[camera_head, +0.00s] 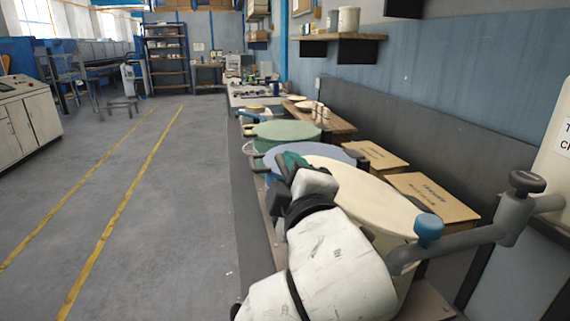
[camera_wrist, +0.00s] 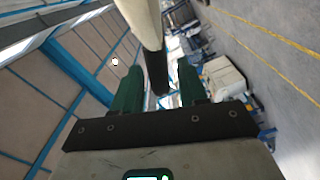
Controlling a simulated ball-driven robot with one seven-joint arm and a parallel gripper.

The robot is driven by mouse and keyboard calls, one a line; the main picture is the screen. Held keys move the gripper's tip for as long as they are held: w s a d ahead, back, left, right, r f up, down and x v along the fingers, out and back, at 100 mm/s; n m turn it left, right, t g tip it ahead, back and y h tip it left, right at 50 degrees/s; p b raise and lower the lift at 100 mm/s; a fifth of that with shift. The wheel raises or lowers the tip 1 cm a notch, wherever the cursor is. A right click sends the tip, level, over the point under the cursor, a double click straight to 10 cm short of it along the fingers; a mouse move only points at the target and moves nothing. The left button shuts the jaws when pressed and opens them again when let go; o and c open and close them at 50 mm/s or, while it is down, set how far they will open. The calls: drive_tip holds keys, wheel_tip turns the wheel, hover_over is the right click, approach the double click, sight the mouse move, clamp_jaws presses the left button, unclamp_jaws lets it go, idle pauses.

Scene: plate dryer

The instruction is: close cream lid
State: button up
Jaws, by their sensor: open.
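The cream lid (camera_head: 372,200) is a large round disc at the lower right of the head view, nearest of a row of coloured lids. I cannot tell how far it is tilted. My gripper (camera_head: 291,162) is at its left edge, and my wrist hides part of the lid. In the wrist view, my gripper (camera_wrist: 158,85) has two green fingers apart. The cream lid's edge (camera_wrist: 146,18) shows edge-on beyond them. A dark bar (camera_wrist: 156,72), apparently a handle on this edge, lies between the fingers. Contact with either finger is not clear.
A blue-grey lid (camera_head: 330,150) and a green lid (camera_head: 285,132) lie behind the cream one. Cardboard boxes (camera_head: 432,195) stand to the right against the wall. A grey jointed arm with a blue knob (camera_head: 428,228) is close right. The floor on the left is clear.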

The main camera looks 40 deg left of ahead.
drive_tip(key=r, duration=0.4)
drive_tip(key=shift+s+d, duration=0.15)
drive_tip(key=shift+s, duration=0.2)
drive_tip(key=s+d+r, duration=0.7)
drive_tip(key=s+r, duration=0.1)
drive_tip(key=s, duration=0.3)
drive_tip(key=shift+s+r+p, duration=0.2)
drive_tip(key=shift+r+p, duration=0.1)
drive_tip(key=shift+r, duration=0.1)
drive_tip(key=shift+c, duration=0.3)
